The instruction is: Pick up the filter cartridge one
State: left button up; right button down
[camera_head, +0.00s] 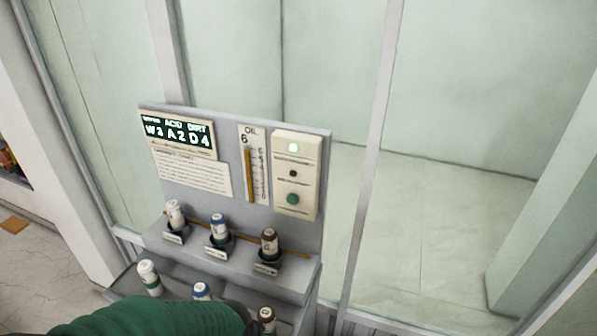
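Several small filter cartridges stand at a grey station. On the upper shelf, a white-topped cartridge (175,212) is at the left, a blue-banded one (219,226) in the middle and a brown-topped one (269,241) at the right, each upright in a dark holder. Lower down are a white cartridge with a green band (149,274), a blue-banded one (201,291) and a brown-topped one (265,315). I cannot tell which is number one. A green arm section of mine covers the bottom and partly hides the lower row. Neither gripper shows.
The grey panel (230,120) carries a lit display (178,133) reading W3 A2 D4, an oil gauge (252,165) and a cream box (296,175) with green lights. Metal posts and pale glass-like panels stand behind.

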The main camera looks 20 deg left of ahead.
aim_at(173, 207)
jog(key=u, duration=4.3)
jog(key=i+j, duration=0.2)
jog(key=i, duration=0.25)
jog(key=i+j+z, duration=0.1)
jog(key=i, duration=0.35)
jog(key=j+z, duration=0.1)
jog(key=z, duration=3.15)
